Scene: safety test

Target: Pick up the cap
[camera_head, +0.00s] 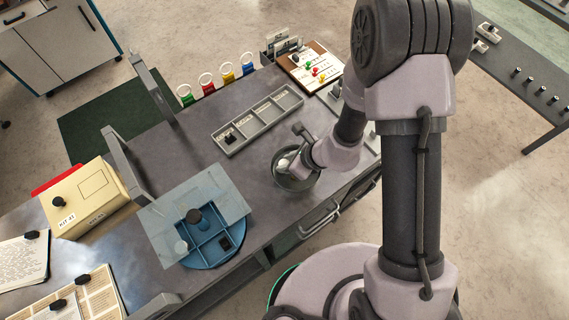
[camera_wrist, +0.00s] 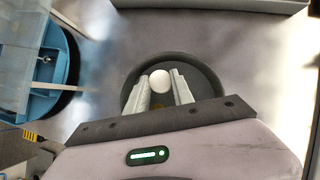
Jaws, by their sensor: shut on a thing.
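A small white round thing, which looks like the cap (camera_wrist: 159,79), sits between the two pale fingers of my gripper (camera_wrist: 161,83) in the wrist view. The fingers are shut on it. In the head view the cap (camera_head: 283,163) shows as a small pale spot at the fingertips. My gripper (camera_head: 289,165) is over a dark round bowl (camera_wrist: 213,82) near the right front edge of the grey table. The bowl (camera_head: 298,186) is partly hidden by my arm. I cannot tell whether the cap touches the bowl.
A blue round divided tray (camera_head: 225,254) with a clear sheet (camera_head: 160,222) stands to the left. A grey compartment tray (camera_head: 257,120) lies behind the bowl. A yellow kit box (camera_head: 88,197), a metal frame and papers are farther left. Bare tabletop (camera_head: 178,152) lies between.

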